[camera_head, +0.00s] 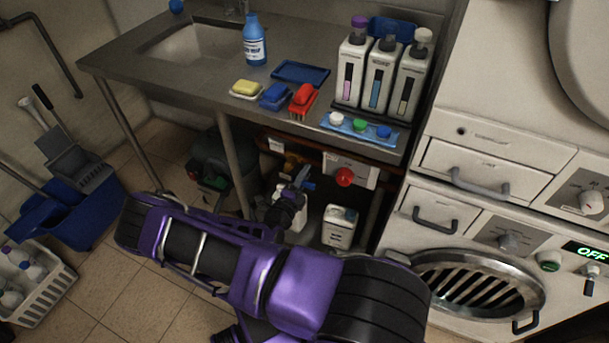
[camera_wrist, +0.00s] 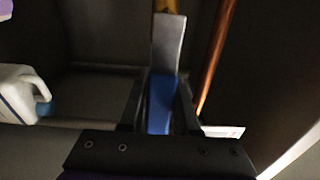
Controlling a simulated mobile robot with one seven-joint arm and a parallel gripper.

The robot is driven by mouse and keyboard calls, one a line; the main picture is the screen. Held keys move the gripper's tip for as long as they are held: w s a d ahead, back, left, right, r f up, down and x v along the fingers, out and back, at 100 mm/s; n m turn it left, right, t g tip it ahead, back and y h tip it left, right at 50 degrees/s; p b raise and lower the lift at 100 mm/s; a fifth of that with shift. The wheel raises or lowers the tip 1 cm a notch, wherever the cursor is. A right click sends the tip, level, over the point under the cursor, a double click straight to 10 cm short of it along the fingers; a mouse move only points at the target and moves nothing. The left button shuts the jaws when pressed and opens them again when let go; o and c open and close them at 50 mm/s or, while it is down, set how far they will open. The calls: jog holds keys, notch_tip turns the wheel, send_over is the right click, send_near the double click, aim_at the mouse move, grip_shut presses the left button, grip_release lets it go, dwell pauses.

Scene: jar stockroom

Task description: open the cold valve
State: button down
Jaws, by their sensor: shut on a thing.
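The cold valve's blue lever (camera_wrist: 160,105) lies between the fingers of my gripper (camera_wrist: 160,112) in the wrist view. Its bare metal end runs up to a brass fitting (camera_wrist: 166,6). In the head view my gripper (camera_head: 299,184) is under the sink counter, shut on the lever, and a bit of blue (camera_head: 309,186) shows by its fingertips. My arm and the fingers hide most of the lever there. A red round knob (camera_head: 344,176) sits on a pale box to the right of my gripper.
A copper pipe (camera_wrist: 217,55) runs close to the right of the lever. A white jug (camera_wrist: 18,92) stands at the left in the wrist view. A small white canister (camera_head: 339,227) stands under the counter. The counter's leg (camera_head: 236,165) is left of my gripper.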

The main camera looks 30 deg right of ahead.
dwell(0.4)
jog(key=c, duration=0.6)
grip_release()
jog(key=shift+c, duration=0.2)
jog(key=v, duration=1.7)
jog(key=shift+s+a+p, duration=0.2)
jog(key=shift+p, duration=0.2)
